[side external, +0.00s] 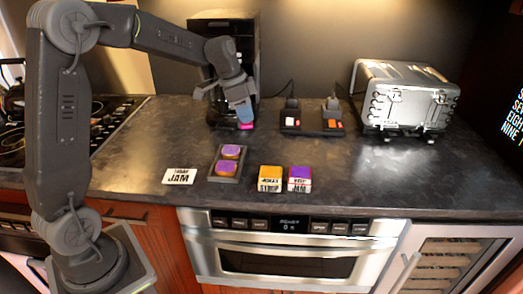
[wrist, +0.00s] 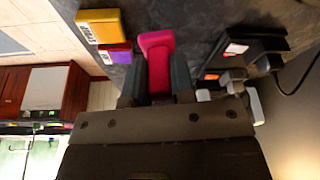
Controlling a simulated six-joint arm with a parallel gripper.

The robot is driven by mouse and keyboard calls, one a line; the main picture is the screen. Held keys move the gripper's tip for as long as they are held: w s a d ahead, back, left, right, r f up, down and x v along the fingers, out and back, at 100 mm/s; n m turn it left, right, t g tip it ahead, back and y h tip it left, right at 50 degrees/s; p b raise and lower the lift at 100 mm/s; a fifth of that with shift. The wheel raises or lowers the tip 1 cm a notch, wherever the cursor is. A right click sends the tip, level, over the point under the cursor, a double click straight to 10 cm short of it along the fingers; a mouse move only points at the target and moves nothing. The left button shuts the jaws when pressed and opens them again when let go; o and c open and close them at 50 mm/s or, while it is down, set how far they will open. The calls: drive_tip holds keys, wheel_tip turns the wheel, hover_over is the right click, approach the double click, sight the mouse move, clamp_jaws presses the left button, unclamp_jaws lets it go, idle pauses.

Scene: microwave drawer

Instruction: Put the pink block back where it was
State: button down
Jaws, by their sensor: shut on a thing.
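The pink block (side external: 246,126) is under my gripper (side external: 240,108) in the side view, low in front of the tall black machine (side external: 222,27). Only a small pink part shows there. In the wrist view the pink block (wrist: 155,42) sits between the two dark fingers of my gripper (wrist: 159,78), its far end sticking out past them. My gripper is shut on it. I cannot tell whether the block touches the surface below it.
Two small black devices (side external: 290,122) (side external: 333,125) with cords stand right of my gripper, then a silver toaster (side external: 405,85). Nearer the front edge are a tray (side external: 225,179) with purple-topped pieces, a white card (side external: 180,176), an orange box (side external: 270,174) and a purple box (side external: 300,174).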

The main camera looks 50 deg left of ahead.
drive_tip(key=w+f+m, duration=0.1)
drive_tip(key=w+m, duration=0.1)
drive_tip(key=w, duration=0.5)
drive_tip(key=f, duration=1)
drive_tip(key=shift+w+a, duration=0.2)
drive_tip(key=shift+w, duration=0.05)
drive_tip(key=shift+f, duration=0.15)
drive_tip(key=c, duration=1)
unclamp_jaws()
